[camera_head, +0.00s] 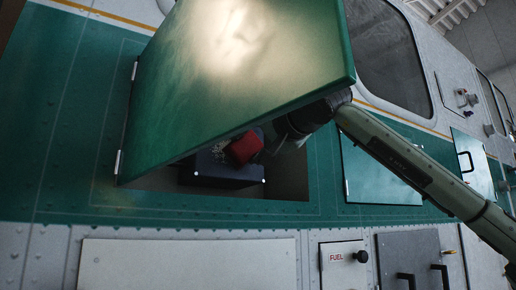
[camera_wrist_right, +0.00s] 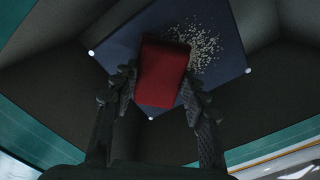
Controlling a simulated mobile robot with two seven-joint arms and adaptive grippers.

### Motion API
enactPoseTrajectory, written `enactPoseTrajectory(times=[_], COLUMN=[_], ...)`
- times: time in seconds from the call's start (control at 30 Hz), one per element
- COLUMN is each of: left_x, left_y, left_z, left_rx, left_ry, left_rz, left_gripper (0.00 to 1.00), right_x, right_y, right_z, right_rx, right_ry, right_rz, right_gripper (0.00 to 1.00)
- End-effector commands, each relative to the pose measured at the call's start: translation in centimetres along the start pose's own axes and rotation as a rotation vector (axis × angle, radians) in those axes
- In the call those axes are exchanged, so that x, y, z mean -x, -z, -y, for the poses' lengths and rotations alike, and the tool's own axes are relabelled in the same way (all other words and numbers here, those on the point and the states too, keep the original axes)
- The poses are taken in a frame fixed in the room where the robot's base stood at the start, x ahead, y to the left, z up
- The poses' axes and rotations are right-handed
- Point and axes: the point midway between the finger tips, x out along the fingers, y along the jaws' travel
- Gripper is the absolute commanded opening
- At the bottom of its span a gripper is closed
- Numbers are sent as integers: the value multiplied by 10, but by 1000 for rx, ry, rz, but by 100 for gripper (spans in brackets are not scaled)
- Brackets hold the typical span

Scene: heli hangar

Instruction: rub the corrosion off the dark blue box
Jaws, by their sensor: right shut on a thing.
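The dark blue box (camera_head: 223,177) sits inside an open compartment in the green side panel. In the right wrist view the dark blue box (camera_wrist_right: 130,38) shows a patch of pale speckled corrosion (camera_wrist_right: 199,42) on its face. My right gripper (camera_wrist_right: 157,95) is shut on a red block (camera_wrist_right: 163,72). The red block lies over the box face, beside and partly against the speckled patch; I cannot tell whether it touches. In the head view the red block (camera_head: 244,147) shows under the door edge, and the door hides part of my right gripper. My left gripper is not in view.
A green hinged door (camera_head: 235,65) stands open above the compartment, close over my right arm. The compartment floor (camera_head: 285,183) is bare right of the box. A small green panel (camera_head: 380,172) and a FUEL panel (camera_head: 341,268) lie nearby.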

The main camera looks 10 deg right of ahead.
Motion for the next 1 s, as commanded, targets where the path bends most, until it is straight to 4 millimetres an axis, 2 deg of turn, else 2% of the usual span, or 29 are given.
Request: enactPoseTrajectory(times=[1.0], left_x=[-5], left_y=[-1], left_z=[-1], left_rx=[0], left_ry=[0], left_rz=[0], left_gripper=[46], right_x=[-1], right_y=[-46], right_z=[45], right_rx=[2], right_ry=[2], right_rz=[3], right_gripper=[21])
